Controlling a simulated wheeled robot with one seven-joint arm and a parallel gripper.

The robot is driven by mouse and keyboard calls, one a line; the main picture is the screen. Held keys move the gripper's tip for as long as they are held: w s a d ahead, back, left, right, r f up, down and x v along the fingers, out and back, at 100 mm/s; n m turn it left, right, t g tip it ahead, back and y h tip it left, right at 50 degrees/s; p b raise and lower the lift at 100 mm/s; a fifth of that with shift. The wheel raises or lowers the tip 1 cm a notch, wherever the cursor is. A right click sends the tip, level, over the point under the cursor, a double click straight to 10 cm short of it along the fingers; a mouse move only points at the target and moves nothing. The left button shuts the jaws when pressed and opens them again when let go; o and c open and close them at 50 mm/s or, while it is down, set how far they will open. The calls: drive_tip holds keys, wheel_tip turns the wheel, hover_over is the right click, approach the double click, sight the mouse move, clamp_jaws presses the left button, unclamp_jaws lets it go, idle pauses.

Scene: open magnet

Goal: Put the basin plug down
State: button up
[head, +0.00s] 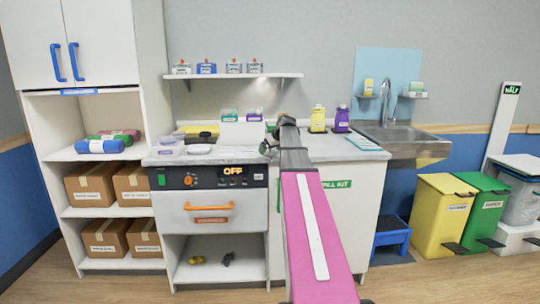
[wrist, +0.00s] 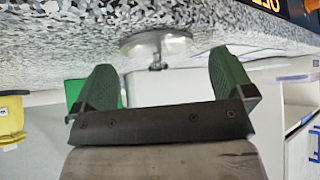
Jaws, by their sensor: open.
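The basin plug (wrist: 155,43) is a pale round disc with a small knob, seen in the wrist view, which is upside down. It appears to rest on the speckled counter (wrist: 60,45), disc against the surface and knob pointing away from it. My gripper (wrist: 162,80) is open, its two green fingers spread wide on either side of the knob's line, with nothing held between them. I cannot make out the plug there.
The sink (head: 400,135) is further right. A shelf (head: 235,76) with small containers hangs above the counter.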

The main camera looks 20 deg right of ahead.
drive_tip(key=shift+f, duration=0.1)
drive_tip(key=c, duration=1.1)
drive_tip(key=shift+o, duration=0.2)
